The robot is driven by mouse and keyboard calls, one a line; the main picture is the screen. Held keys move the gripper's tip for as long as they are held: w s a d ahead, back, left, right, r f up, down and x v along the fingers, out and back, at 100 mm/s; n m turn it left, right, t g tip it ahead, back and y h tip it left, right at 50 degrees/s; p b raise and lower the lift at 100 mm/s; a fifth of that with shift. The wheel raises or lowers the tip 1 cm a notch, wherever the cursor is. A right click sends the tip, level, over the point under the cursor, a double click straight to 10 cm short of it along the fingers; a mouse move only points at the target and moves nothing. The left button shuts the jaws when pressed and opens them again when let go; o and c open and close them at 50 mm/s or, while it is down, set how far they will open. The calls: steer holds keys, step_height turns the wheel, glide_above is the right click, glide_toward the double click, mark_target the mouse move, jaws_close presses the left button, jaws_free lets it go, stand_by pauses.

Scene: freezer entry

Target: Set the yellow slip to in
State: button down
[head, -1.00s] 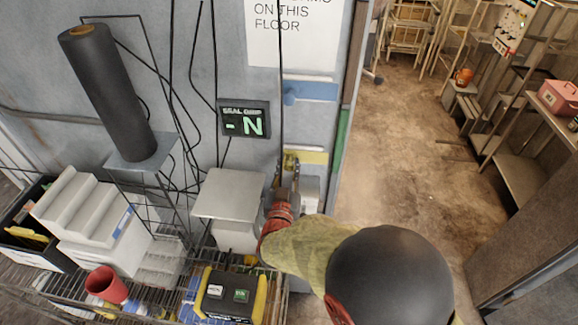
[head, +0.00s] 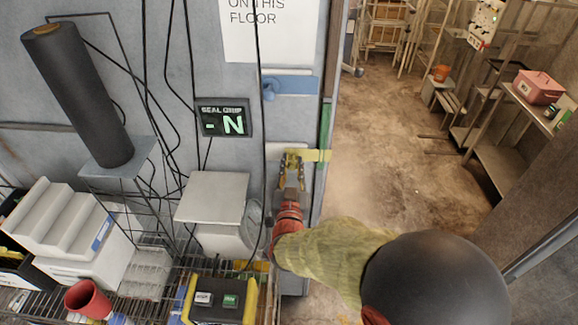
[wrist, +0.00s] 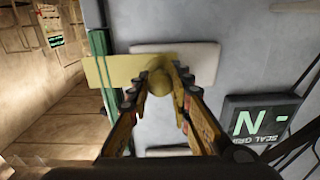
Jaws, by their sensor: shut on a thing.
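The yellow slip (head: 323,156) is a flat bar with a round knob on the grey door panel. Its end lies across the green strip (head: 324,120) at the panel's right edge. In the wrist view the slip (wrist: 108,71) reaches left over the green strip (wrist: 98,45). My gripper (head: 291,160) is shut on the slip's knob; in the wrist view its fingers (wrist: 160,82) stand on both sides of the knob (wrist: 160,80). The fingers partly hide the slip's knob end in the head view.
A blue slip (head: 295,85) sits above. A display (head: 224,117) reading "SEAL GRIP" and "- N" is to the left, with hanging black cables. A grey box (head: 212,198) stands close left of my gripper. A wire shelf holds several items. The floor to the right is open.

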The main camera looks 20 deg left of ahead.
steer(key=c, duration=1.6)
jaws_free()
steer(key=shift+d, duration=0.15)
steer(key=v, duration=1.2)
